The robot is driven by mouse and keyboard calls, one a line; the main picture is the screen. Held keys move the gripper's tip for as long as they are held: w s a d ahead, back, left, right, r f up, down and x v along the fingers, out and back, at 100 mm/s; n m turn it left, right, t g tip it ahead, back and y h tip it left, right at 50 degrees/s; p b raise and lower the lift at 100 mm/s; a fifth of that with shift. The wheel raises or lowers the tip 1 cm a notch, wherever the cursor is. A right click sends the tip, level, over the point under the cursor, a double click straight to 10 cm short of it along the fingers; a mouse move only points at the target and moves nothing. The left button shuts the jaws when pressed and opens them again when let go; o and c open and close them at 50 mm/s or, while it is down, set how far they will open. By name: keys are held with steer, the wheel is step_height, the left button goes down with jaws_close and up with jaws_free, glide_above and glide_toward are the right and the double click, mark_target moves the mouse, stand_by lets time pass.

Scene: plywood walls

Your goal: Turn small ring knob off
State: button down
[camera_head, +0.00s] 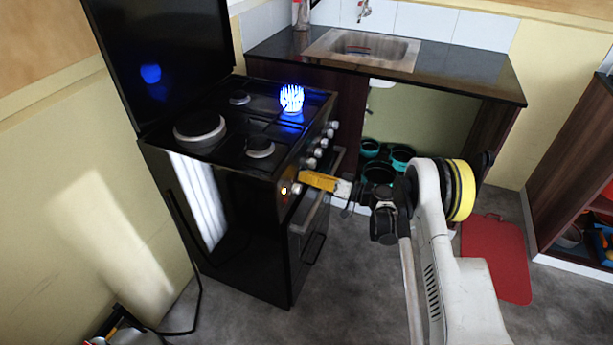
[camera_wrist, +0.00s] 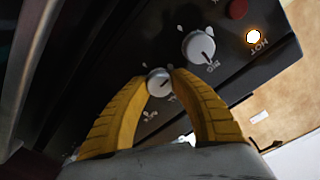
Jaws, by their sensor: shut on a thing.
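The black stove (camera_head: 215,190) stands at the left with its lid raised. One burner (camera_head: 291,99) burns with a blue flame. A row of knobs (camera_head: 318,152) runs along its front panel. In the wrist view, my gripper (camera_wrist: 160,78) has its two yellow fingers shut on a small white knob (camera_wrist: 158,85) with a dark pointer line. Another white knob (camera_wrist: 198,47) sits just above right of it, apart from the fingers. A lit lamp (camera_wrist: 253,37) marked "HOT" glows on the panel. In the head view my gripper (camera_head: 303,177) reaches the panel's near part; the held knob is hidden there.
A counter with a sink (camera_head: 362,48) stands behind the stove, with teal pots (camera_head: 402,156) below it. A red board (camera_head: 497,258) lies at the right beside a wooden cabinet (camera_head: 572,165). Grey floor is clear in front of the stove.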

steer(key=m, duration=1.2)
steer(key=shift+m+g, duration=0.4)
steer(key=shift+f+m, duration=0.1)
steer(key=shift+m, duration=2)
steer(key=c, duration=1.1)
jaws_free()
steer(key=shift+w, duration=0.1)
